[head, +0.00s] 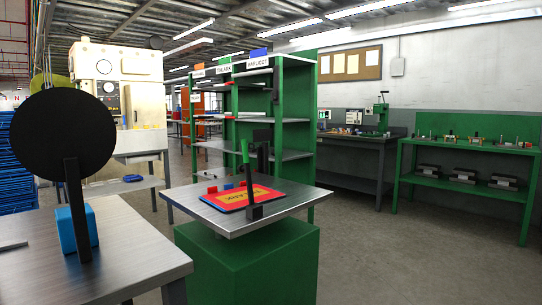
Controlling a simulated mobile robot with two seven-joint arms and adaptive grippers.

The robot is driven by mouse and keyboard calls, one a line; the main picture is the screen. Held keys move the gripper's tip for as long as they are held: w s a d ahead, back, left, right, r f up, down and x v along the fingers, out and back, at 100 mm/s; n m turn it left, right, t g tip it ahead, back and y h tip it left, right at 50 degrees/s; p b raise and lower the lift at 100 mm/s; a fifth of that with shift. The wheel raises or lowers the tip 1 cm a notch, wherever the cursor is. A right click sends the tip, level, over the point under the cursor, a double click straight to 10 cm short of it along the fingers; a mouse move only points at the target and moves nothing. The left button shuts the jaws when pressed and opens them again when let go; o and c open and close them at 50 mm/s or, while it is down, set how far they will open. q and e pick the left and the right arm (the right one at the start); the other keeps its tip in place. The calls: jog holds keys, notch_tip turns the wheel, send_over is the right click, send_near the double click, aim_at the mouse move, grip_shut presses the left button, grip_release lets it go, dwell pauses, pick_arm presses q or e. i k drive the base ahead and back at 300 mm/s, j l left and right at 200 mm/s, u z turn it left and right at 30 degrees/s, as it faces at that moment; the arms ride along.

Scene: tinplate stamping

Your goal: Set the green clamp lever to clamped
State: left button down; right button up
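A red plate with a yellow middle and blue edge (232,200) lies flat on the tabletop, partly behind a black post with a block (255,212). Small red and blue blocks (228,187) sit at the plate's back edge. Neither of my grippers is in view.
A steel table (130,262) at the left front carries a blue block (66,232) behind a black post with a large black disc (64,134). A green pedestal (248,262) supports the small table. Green shelves (298,110) stand behind. The floor at right (400,255) is clear.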

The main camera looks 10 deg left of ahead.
aim_at(245, 147)
jog(key=i+l, duration=0.15)
jog(key=l, duration=0.2)
jog(key=i+l, duration=0.15)
jog(key=l, duration=0.2)
jog(key=i+l+u, duration=0.1)
jog(key=l, duration=0.25)
jog(key=i+l, duration=0.2)
jog(key=l, duration=0.15)
jog(key=i+l, duration=0.1)
jog(key=l, duration=0.25)
jog(key=i+l, duration=0.15)
jog(key=l, duration=0.25)
jog(key=i+l+u, duration=0.1)
jog(key=l, duration=0.25)
jog(key=i+l, duration=0.15)
jog(key=l, duration=0.2)
